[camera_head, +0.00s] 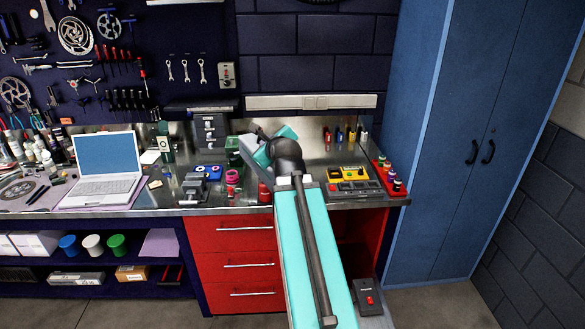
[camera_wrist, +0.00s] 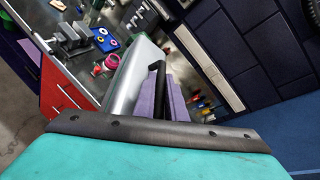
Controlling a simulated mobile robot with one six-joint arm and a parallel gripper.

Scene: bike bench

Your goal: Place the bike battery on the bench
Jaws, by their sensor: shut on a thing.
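A smooth silver-grey body (camera_wrist: 132,82), which looks like the bike battery, sticks out beyond the teal and dark housing of my wrist in the wrist view. A black bar and a purple stepped piece (camera_wrist: 177,102) lie beside it. My gripper (camera_wrist: 157,72) is shut on this body; its fingertips are mostly hidden. In the head view my teal arm reaches over the bench (camera_head: 240,208), and a grey part (camera_head: 250,149) shows at its far end above the rear of the top. I cannot tell whether the battery touches the bench.
A laptop (camera_head: 105,178) stands on the bench at left. A vise (camera_head: 195,185), pink tape roll (camera_head: 232,177) and small items lie left of my arm. A yellow-and-grey organiser (camera_head: 352,179) and red bottle rack (camera_head: 390,177) are at right. A blue cabinet (camera_head: 445,130) bounds the right side.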

